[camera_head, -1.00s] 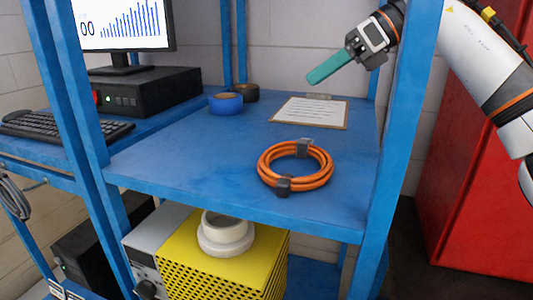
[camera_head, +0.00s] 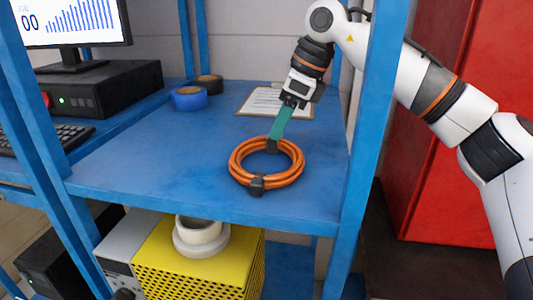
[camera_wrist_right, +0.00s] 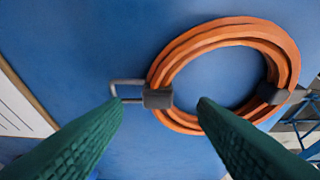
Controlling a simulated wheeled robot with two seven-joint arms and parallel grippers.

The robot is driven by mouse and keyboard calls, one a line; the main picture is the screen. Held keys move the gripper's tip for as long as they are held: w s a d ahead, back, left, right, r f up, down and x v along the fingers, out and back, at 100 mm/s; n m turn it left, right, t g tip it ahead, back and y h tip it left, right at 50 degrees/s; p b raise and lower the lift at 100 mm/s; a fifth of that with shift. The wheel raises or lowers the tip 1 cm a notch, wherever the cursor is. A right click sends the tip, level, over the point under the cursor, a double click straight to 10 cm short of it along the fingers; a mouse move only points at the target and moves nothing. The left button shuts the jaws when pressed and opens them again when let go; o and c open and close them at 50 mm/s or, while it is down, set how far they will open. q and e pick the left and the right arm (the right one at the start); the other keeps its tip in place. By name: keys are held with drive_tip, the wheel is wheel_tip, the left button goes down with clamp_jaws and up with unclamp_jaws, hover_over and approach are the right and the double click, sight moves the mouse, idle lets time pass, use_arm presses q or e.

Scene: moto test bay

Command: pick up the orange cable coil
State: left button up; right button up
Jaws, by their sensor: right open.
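The orange cable coil (camera_head: 240,176) lies flat on the blue shelf (camera_head: 150,150), bound by dark clips at its near and far sides. My right gripper (camera_head: 273,138) points down at the coil's far side, by the far clip. In the right wrist view the coil (camera_wrist_right: 285,62) lies ahead of the fingertips. There my right gripper (camera_wrist_right: 160,103) is open, its green fingers apart, with the dark clip (camera_wrist_right: 157,98) showing between and beyond them. Nothing is between the fingers; whether they touch the coil I cannot tell. My left gripper is not in view.
A clipboard (camera_head: 245,103) lies behind the coil, with blue tape (camera_head: 189,98) and dark tape (camera_head: 208,84) to its left. Blue uprights (camera_head: 368,150) frame the shelf. A yellow perforated box (camera_head: 200,270) stands below. The shelf left of the coil is clear.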

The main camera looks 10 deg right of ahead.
drive_tip(key=shift+p+x, duration=0.35)
drive_tip(key=shift+x, duration=0.8)
drive_tip(key=shift+w+a+f, duration=0.1)
drive_tip(key=shift+w+f, duration=0.15)
drive_tip(key=shift+f, duration=0.15)
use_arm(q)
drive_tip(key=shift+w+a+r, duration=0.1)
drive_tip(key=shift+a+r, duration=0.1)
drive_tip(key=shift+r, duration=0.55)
use_arm(e)
drive_tip(key=shift+c, duration=0.4)
clamp_jaws()
drive_tip(key=shift+r, duration=0.1)
